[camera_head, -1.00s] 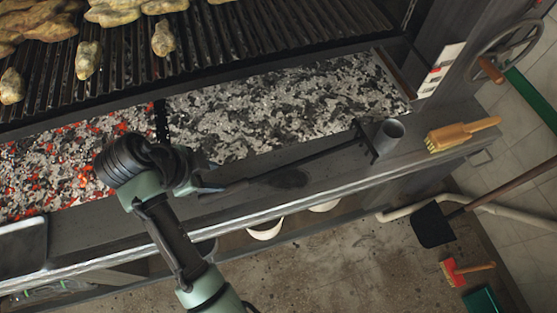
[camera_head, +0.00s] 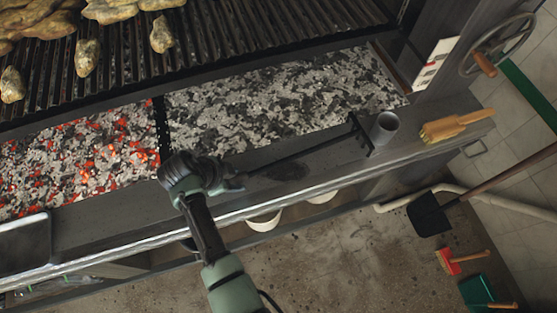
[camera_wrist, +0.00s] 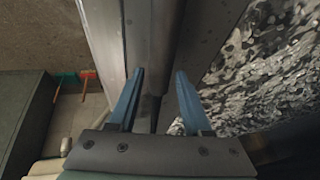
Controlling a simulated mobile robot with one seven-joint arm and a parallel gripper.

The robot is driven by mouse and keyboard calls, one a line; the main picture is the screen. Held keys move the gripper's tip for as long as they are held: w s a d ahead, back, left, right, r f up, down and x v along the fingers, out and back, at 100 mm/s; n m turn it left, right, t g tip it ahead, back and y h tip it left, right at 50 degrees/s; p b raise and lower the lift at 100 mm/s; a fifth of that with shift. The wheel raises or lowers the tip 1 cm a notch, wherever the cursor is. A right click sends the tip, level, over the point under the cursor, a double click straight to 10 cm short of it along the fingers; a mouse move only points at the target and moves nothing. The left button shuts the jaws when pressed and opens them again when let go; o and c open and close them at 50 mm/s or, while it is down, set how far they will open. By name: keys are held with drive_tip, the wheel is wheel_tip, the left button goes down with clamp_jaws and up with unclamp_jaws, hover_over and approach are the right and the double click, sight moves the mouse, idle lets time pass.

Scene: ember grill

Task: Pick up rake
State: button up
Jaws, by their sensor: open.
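The rake (camera_head: 308,148) is a thin dark rod lying along the grill's front ledge, with a short crosswise head at its right end beside a grey cup. Its left end runs behind my gripper. My gripper (camera_head: 238,183) is low over the ledge at the rake's left part. In the wrist view my gripper (camera_wrist: 158,73) is open, with its two blue fingers apart. The dark handle of the rake (camera_wrist: 165,50) runs lengthwise between them, with gaps visible on both sides. I cannot tell how far below the fingertips it lies.
The grey cup (camera_head: 384,127) and a yellow brush (camera_head: 455,128) are on the ledge to the right. The coal bed (camera_head: 280,105) lies behind the ledge, with glowing embers (camera_head: 90,150) at left. The grill grate (camera_head: 210,50) is above. A black shovel (camera_head: 430,218) is at lower right.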

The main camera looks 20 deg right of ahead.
drive_tip(key=shift+d+f, duration=0.1)
drive_tip(key=shift+f, duration=0.15)
clamp_jaws()
drive_tip(key=shift+w+r, duration=0.1)
idle(1.2)
